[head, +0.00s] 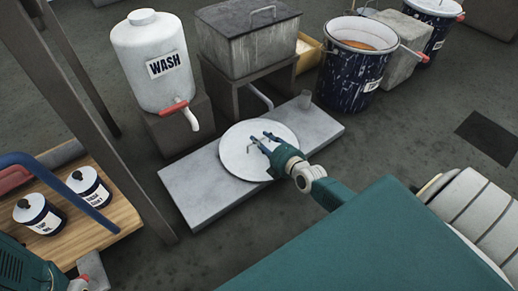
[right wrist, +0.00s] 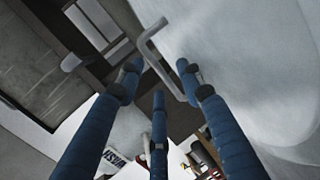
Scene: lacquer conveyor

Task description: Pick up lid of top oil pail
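The lid (head: 235,165) is a round white disc with a thin bent-rod handle, seen over the pale grey slab. My right gripper (head: 264,140) is at the handle, its blue fingers spread. In the right wrist view the handle (right wrist: 149,48) passes between the fingertips (right wrist: 160,80), which look apart from it, and the lid's white face (right wrist: 265,60) fills the right side. A dark blue, paint-spotted pail (head: 347,75) with orange-brown contents stands uncovered at the upper right; its label is only partly readable.
A white WASH tank (head: 150,60) with a red-handled tap stands left of a grey lidded box (head: 245,40). Two small labelled cans (head: 38,214) stand on a wooden cart (head: 75,235). A concrete block (head: 396,60) is beside the pail.

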